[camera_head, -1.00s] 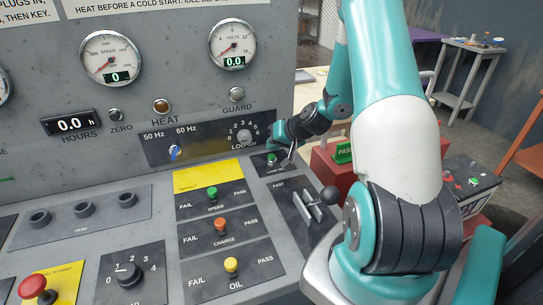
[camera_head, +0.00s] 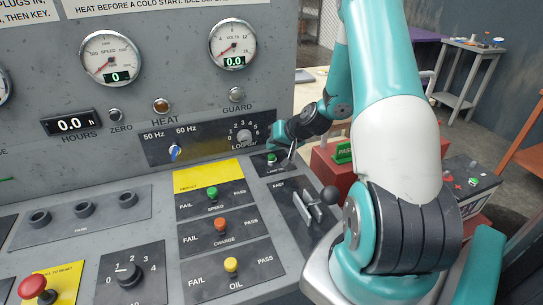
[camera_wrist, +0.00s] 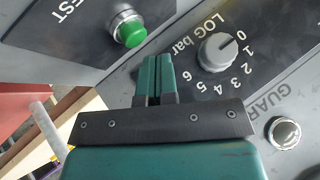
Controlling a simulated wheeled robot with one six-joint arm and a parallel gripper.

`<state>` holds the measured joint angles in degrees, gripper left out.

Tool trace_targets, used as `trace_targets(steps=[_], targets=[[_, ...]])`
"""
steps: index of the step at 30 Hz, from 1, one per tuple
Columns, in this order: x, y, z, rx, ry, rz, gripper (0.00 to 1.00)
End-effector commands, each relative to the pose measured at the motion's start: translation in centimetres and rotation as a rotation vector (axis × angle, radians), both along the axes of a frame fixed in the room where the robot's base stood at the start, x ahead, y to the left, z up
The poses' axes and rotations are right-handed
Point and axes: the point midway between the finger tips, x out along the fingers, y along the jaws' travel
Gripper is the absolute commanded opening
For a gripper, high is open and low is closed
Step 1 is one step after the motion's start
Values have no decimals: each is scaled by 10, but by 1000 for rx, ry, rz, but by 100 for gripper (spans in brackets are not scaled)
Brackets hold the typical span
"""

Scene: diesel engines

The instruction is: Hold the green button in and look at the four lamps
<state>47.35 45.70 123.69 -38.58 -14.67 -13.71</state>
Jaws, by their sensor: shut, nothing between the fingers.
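The green button (camera_head: 271,158) is on the small black lamp test plate at the right of the console. In the wrist view the green button (camera_wrist: 131,34) stands out of its chrome collar. My gripper (camera_wrist: 156,62) is shut and empty, its fingertips showing beside the button with a visible gap. In the head view the gripper is small and partly hidden by my arm. The amber HEAT lamp (camera_head: 161,105) looks dull. The GUARD lamp (camera_head: 236,95) looks grey and unlit; it also shows in the wrist view (camera_wrist: 284,132). I cannot tell which others are the four lamps.
The LOG bar knob (camera_wrist: 217,52) is close to the right of my fingers in the wrist view. Green (camera_head: 212,193), orange (camera_head: 220,224) and yellow (camera_head: 231,265) knobs line the console.

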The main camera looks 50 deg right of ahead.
Motion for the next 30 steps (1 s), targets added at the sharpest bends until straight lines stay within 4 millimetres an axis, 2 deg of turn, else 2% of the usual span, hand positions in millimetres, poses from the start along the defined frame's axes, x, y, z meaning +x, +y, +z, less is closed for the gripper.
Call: trace_targets(steps=[7, 30], targets=[[0, 0, -9, 0, 0, 0, 0], [0, 0, -13, 0, 0, 0, 0]])
